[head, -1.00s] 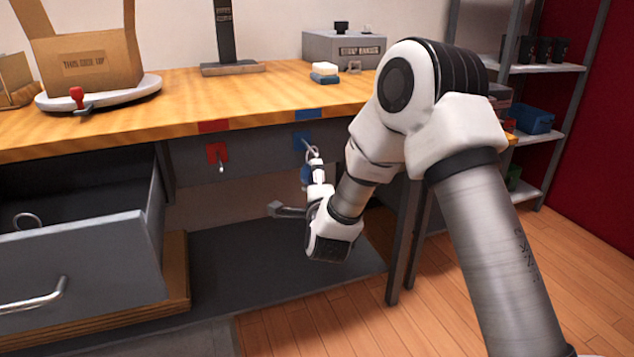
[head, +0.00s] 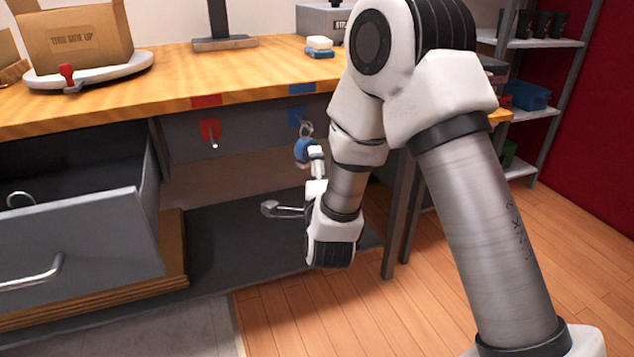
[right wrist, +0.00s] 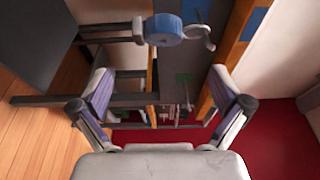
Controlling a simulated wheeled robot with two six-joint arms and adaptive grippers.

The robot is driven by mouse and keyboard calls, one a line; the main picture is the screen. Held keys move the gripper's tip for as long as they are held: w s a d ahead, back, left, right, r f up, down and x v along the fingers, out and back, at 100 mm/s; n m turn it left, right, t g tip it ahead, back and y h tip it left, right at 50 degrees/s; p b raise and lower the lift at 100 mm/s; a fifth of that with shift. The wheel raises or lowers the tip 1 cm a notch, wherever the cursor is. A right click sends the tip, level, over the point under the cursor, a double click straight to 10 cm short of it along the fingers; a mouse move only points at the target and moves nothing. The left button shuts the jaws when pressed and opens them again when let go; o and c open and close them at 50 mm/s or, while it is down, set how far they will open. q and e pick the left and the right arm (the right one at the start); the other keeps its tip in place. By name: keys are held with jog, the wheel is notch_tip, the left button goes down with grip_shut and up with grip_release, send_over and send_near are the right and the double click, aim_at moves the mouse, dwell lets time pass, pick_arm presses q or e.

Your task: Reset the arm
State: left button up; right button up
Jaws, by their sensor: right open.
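My right arm comes in from the right in the head view and bends down in front of the bench. Its gripper (head: 292,182) is below the bench's front edge, partly hidden by my own wrist. In the right wrist view the gripper (right wrist: 163,98) has its two fingers wide apart with nothing between them. A blue round tag with a metal ring (head: 303,151) hangs from the blue hook plate (head: 298,115), just above the gripper's upper finger. In the right wrist view this blue tag (right wrist: 163,30) is beyond the fingers. My left gripper is not in view.
An open drawer (head: 75,235) juts out at left with a ring (head: 20,199) inside. A red hook plate (head: 209,129) is on the bench (head: 170,75) front. A carton (head: 80,38) stands on a round white plate (head: 128,68). Shelves (head: 545,115) stand at right.

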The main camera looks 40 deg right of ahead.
jog(key=v, duration=0.5)
jog(key=s+a+f+n+g+y, duration=0.1)
jog(key=s+f+n+g+y, duration=0.3)
jog(key=f, duration=1)
jog(key=s+a+f+n+g, duration=0.1)
jog(key=s+f+n+g, duration=0.3)
jog(key=f, duration=1)
jog(key=s+a+f+n+g+y, duration=0.25)
jog(key=s+f+n, duration=0.2)
jog(key=s, duration=0.25)
jog(key=s+a+f+n+g+y, duration=0.1)
jog(key=s+a+f+n+g, duration=0.15)
jog(key=s+n, duration=0.3)
jog(key=s+a+f+n+g+y, duration=0.2)
jog(key=s+f+n+g, duration=0.1)
jog(key=s+f+n, duration=0.3)
notch_tip(320, 180, up, 36)
jog(key=s+p, duration=0.1)
jog(key=p, duration=3.3)
jog(key=shift+a+m+h+p, duration=0.2)
jog(key=shift+m+h+p, duration=0.1)
jog(key=shift+h+p, duration=0.05)
jog(key=shift+s, duration=0.1)
